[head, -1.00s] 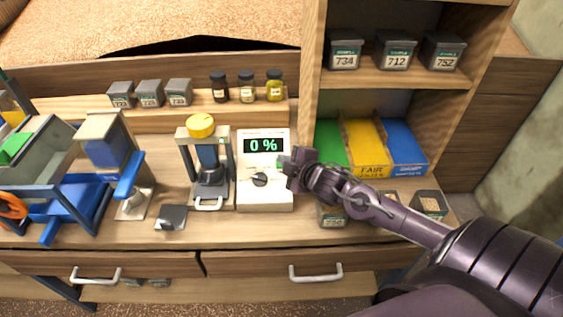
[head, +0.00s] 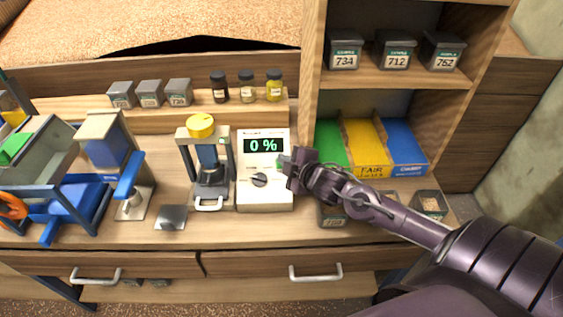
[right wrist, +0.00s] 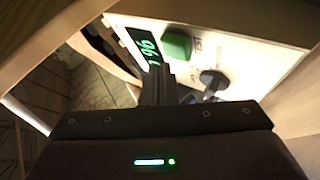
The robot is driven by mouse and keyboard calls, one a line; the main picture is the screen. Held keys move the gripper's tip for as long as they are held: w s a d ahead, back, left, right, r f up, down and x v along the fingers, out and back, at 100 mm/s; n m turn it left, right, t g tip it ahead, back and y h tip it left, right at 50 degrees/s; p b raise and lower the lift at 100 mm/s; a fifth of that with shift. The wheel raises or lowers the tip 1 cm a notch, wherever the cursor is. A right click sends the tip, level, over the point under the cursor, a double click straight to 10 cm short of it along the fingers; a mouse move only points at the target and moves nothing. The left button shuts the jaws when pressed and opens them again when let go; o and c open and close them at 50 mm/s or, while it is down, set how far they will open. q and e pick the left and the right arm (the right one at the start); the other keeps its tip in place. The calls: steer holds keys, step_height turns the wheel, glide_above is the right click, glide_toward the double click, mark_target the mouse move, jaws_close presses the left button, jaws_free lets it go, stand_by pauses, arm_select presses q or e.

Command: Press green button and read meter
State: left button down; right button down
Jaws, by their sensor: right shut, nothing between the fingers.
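The white meter (head: 265,198) stands upright on the bench in the head view. My left gripper is out of view.
Left of the meter stands a device with a yellow knob (head: 201,125). Several jars and bins line the back ledge (head: 160,113). To the right, a shelf holds green, yellow and blue trays (head: 402,145). Small containers (head: 430,203) stand beneath my right arm.

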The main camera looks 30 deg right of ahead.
steer(key=shift+f, duration=0.15)
stand_by(0.3)
steer(key=shift+w+d+f, duration=0.1)
steer(key=shift+w+f, duration=0.1)
steer(key=shift+f, duration=0.05)
steer(key=shift+w+d+f+b, duration=0.1)
steer(key=shift+w+f+b, duration=0.05)
steer(key=shift+f+b, duration=0.35)
stand_by(0.7)
steer(key=shift+r, duration=0.1)
steer(key=shift+s+r+p, duration=0.35)
steer(key=shift+r+p, duration=0.4)
steer(key=shift+p, duration=0.35)
steer(key=shift+a, duration=0.2)
steer(key=r+p, duration=0.1)
steer(key=s+r+p, duration=0.1)
steer(key=r+p, duration=0.1)
steer(key=s+a+r+p, duration=0.1)
steer(key=p, duration=0.1)
steer(key=shift+r, duration=0.25)
steer(key=shift+w, duration=0.1)
